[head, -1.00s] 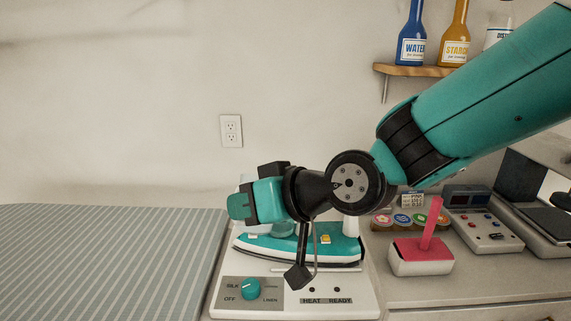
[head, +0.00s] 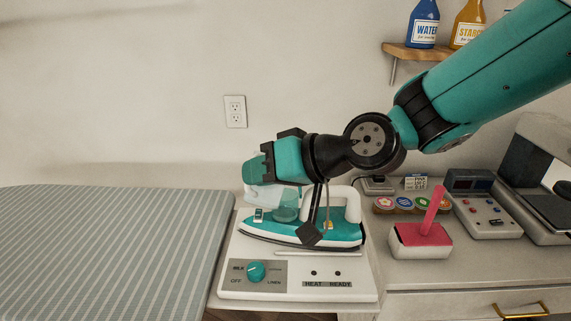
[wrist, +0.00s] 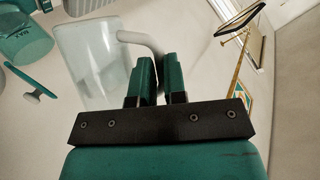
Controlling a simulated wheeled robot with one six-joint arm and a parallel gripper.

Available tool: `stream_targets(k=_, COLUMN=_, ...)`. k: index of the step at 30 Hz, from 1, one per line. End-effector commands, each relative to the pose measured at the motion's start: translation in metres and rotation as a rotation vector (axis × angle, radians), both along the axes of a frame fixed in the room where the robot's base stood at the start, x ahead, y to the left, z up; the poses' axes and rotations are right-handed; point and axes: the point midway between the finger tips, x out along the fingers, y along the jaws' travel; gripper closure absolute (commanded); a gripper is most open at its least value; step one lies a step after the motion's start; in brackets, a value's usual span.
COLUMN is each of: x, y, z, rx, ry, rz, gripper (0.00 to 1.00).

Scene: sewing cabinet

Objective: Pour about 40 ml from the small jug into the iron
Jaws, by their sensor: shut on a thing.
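The iron (head: 340,232), teal and white, rests on its white station, with its translucent teal tank (head: 287,205) at the left end. My gripper (wrist: 159,66) is shut on the handle of the small jug (wrist: 88,66), which is clear and whitish in the wrist view. In the head view my gripper (head: 256,172) is above the iron's left end, and the pale jug (head: 262,196) shows partly below it.
The station (head: 350,285) has a teal knob (head: 256,272). A striped ironing board (head: 110,255) lies left. A pink-topped white box (head: 420,241) with an upright pink handle stands right. Bottles stand on a shelf (head: 405,50). Open air lies above the board.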

Motion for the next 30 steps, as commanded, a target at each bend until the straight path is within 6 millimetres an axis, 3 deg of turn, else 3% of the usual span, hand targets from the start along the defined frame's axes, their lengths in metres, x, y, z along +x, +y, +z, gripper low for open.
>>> stream_targets(k=30, x=0.005, y=-0.003, z=0.014, rx=0.047, ry=0.102, rz=0.001, gripper=1.0)
